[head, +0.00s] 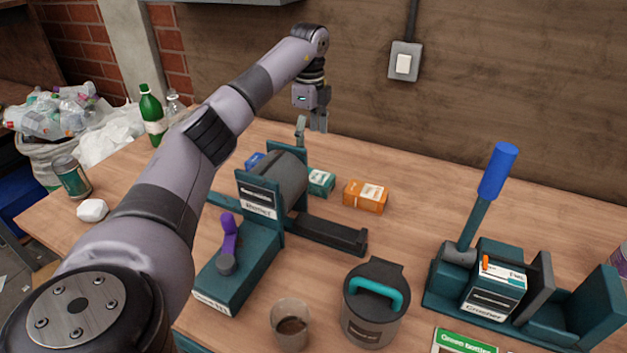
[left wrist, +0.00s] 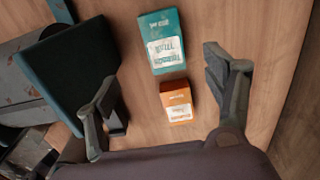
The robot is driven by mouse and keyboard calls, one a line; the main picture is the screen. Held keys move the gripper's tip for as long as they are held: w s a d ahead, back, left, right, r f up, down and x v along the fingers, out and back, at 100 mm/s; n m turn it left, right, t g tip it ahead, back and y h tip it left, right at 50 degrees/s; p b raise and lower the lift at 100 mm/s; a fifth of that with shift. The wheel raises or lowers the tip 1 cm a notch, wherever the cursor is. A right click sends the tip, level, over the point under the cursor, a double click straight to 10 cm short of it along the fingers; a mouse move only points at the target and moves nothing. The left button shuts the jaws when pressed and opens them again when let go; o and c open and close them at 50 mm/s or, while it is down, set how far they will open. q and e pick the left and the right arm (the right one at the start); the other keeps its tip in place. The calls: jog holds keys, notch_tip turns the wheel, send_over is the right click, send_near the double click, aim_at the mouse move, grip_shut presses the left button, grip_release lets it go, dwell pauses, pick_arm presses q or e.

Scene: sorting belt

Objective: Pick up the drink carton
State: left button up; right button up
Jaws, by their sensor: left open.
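Several small cartons lie on the table, and I cannot tell which is the drink carton. A teal carton (head: 321,182) lies beside the baler, and an orange one (head: 366,195) lies right of it. Both show in the left wrist view, teal (left wrist: 163,40) above orange (left wrist: 178,101). A blue carton (head: 255,160) is partly hidden behind the baler. My right gripper is out of view.
The baler (head: 245,265) stands left of the cartons, and the crusher (head: 440,285) with its blue lever stands right. A lidded canister (head: 374,325) and a cup (head: 291,335) are in front. A green bottle (head: 151,112) stands far left. The table right of the orange carton is clear.

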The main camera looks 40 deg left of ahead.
pick_arm(q)
send_over(312, 178)
jog(key=f, duration=0.8)
jog(key=shift+s+f, duration=0.1)
jog(key=shift+s, duration=0.2)
jog(key=shift+f, duration=0.45)
jog(key=f, duration=0.2)
jog(key=f+p, duration=0.1)
jog(key=f, duration=0.2)
jog(key=shift+w, duration=0.2)
jog(key=shift+r, duration=0.1)
jog(key=shift+c, duration=0.3)
jog(key=c, duration=0.8)
